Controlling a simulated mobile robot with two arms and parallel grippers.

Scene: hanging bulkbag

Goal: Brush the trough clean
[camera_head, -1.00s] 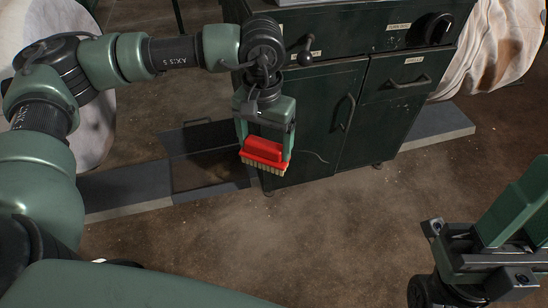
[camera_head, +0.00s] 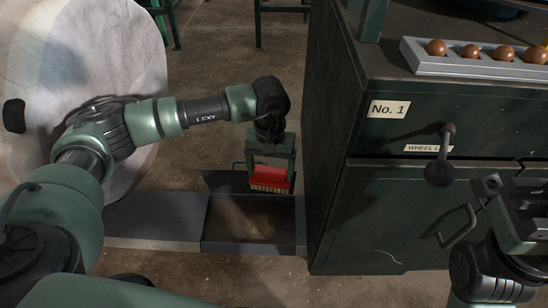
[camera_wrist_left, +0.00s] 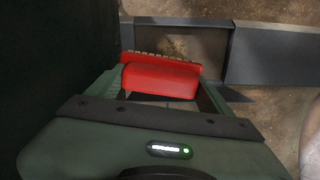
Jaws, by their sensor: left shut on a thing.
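My left gripper (camera_head: 271,165) is shut on a red brush (camera_head: 271,175) with pale bristles pointing down. The brush also shows in the left wrist view (camera_wrist_left: 160,80), between the two fingers. The trough (camera_head: 203,232) is a low dark grey channel on the floor, with a brownish, dusty-looking inside. The brush is over the far part of the trough; I cannot tell whether the bristles touch it. The trough's wall also shows in the left wrist view (camera_wrist_left: 231,52). My right gripper (camera_head: 510,205) is partly in view at the right edge; its jaws are unclear.
A dark green cabinet (camera_head: 340,170) marked "No. 1" stands close at the right of the brush. A grey rack of brown balls (camera_head: 420,62) lies on it. A large pale bag (camera_head: 60,60) is at the left. A grey slab (camera_head: 155,215) adjoins the trough.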

